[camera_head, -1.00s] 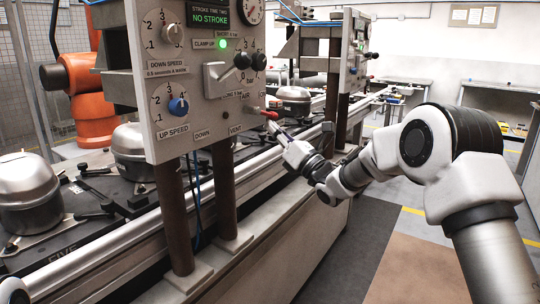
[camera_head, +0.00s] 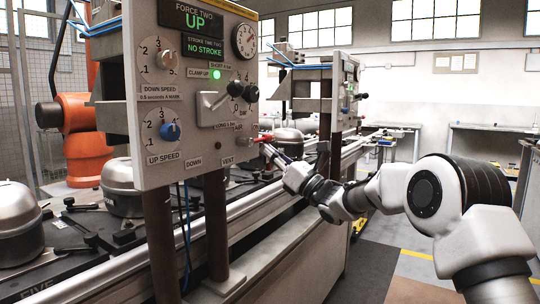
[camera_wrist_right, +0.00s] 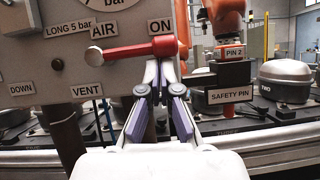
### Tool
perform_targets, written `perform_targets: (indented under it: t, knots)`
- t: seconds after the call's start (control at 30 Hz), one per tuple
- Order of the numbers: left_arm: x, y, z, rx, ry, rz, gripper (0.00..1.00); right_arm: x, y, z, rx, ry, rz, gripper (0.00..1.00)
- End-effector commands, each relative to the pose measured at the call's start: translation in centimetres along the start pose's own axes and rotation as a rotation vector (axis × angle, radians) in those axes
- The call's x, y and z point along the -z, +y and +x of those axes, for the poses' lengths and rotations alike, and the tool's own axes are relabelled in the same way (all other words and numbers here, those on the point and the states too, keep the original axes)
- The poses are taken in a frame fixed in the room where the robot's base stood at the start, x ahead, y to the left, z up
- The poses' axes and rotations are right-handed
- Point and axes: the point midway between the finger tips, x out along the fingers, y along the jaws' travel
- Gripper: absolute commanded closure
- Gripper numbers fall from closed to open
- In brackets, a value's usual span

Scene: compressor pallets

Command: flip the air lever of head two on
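The air lever (camera_wrist_right: 150,48) has a red handle and a silver end. It lies nearly level below the AIR label, with its red end toward the ON label (camera_wrist_right: 160,26). In the head view the red lever (camera_head: 262,139) is at the lower right edge of the nearer panel, under the FORCE TWO display (camera_head: 192,20). My right gripper (camera_wrist_right: 160,72) has its fingertips just under the lever's red end, close together with a narrow gap. I cannot tell whether they touch it or how far they are open. My left gripper is out of view.
A SAFETY PIN sign (camera_wrist_right: 230,95) and a silver compressor (camera_wrist_right: 285,80) stand to the right in the wrist view. The aisle floor at right is clear.

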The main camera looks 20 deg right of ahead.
Motion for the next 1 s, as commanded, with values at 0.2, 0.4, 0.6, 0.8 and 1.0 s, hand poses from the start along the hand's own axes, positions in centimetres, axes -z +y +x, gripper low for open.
perform_targets:
  t: [0.2, 0.4, 0.6, 0.8, 1.0]
  knots:
    - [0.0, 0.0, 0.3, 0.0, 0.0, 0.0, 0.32, 0.3, 0.0, -0.1, 0.0, -0.001, 0.0, 1.0]
    - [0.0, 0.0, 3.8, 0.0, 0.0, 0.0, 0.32, 3.8, -0.4, -0.9, -0.004, 0.001, 0.002, 1.0]
    - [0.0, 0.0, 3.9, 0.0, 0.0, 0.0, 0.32, 4.0, -0.8, -4.1, -0.001, -0.001, 0.006, 1.0]
    - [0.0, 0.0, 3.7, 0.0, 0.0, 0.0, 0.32, 4.0, -0.9, -8.5, -0.002, -0.001, 0.007, 1.0]
    - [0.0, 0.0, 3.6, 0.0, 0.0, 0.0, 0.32, 4.1, -1.0, -10.4, -0.005, 0.001, 0.004, 1.0]
